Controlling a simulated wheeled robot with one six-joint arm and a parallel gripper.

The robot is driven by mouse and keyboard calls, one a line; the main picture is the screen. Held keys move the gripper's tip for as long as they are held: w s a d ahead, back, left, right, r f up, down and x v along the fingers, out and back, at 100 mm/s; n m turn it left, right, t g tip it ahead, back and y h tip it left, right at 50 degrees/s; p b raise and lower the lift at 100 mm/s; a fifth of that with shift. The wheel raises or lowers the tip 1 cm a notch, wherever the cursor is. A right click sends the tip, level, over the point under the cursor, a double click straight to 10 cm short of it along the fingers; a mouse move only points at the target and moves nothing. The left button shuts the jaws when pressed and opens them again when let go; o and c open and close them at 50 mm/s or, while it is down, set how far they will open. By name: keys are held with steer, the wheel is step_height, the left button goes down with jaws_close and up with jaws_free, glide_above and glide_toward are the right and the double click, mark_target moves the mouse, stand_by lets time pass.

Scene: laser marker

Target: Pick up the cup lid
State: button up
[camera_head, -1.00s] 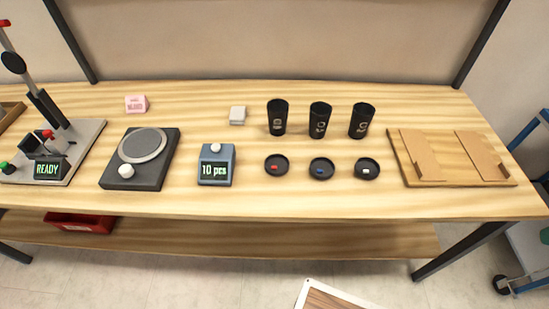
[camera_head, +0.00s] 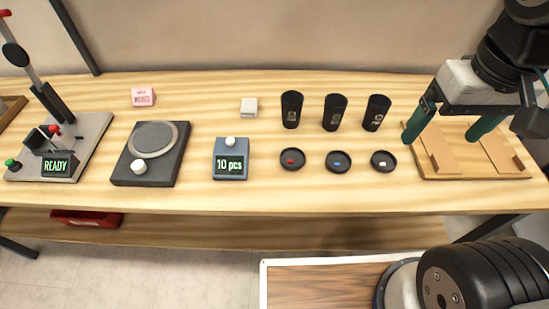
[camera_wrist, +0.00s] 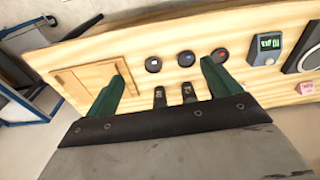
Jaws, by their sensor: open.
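Three round black cup lids lie flat in a row on the wooden table: one with a red mark (camera_head: 292,158), one with a blue mark (camera_head: 338,161) and one with a white mark (camera_head: 383,161). They also show in the wrist view, the white-marked lid (camera_wrist: 153,64), the blue-marked lid (camera_wrist: 186,58) and the red-marked lid (camera_wrist: 220,55). My gripper (camera_head: 443,133) is open and empty, with green fingers, above the table's right side, right of the lids. In the wrist view its fingers (camera_wrist: 163,85) are wide apart.
Three black cups (camera_head: 335,112) stand upright behind the lids. A wooden tray (camera_head: 440,177) with two boards lies under my gripper. A counter reading 10 pcs (camera_head: 230,170) stands left of the lids. The table in front of the lids is clear.

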steer(key=w+a+f+n, duration=0.1)
steer(key=w+a+f, duration=0.4)
steer(key=w, duration=0.4)
steer(key=n+g, duration=0.1)
steer(key=n, duration=0.2)
glide_above(292, 159)
step_height(292, 159, down, 14)
step_height(292, 159, down, 8)
steer(key=shift+f, duration=0.25)
steer(key=c, duration=1.1)
